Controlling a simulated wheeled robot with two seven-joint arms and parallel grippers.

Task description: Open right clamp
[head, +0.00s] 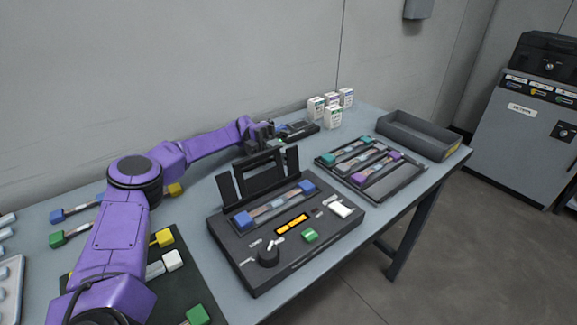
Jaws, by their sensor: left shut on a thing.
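The black splicer (325,235) stands on the table with its wide central lid (247,184) upright. The left clamp (226,190) is a dark flap standing up at the left of the lid. The right clamp (292,161) is a similar dark flap standing upright at the right. My left gripper (271,143) is behind the lid, at the upper end of the right clamp, and shut on it. The lid and clamp partly hide the fingertips. Blue holders (307,187) sit at both ends of the splicer's bed. My right gripper is not in view.
A dark tray (418,174) with teal and purple holders lies right of the splicer. An empty grey bin (432,146) is at the far right. Small white boxes (333,117) and a dark device (299,130) stand behind. Coloured holders lie left beside my arm.

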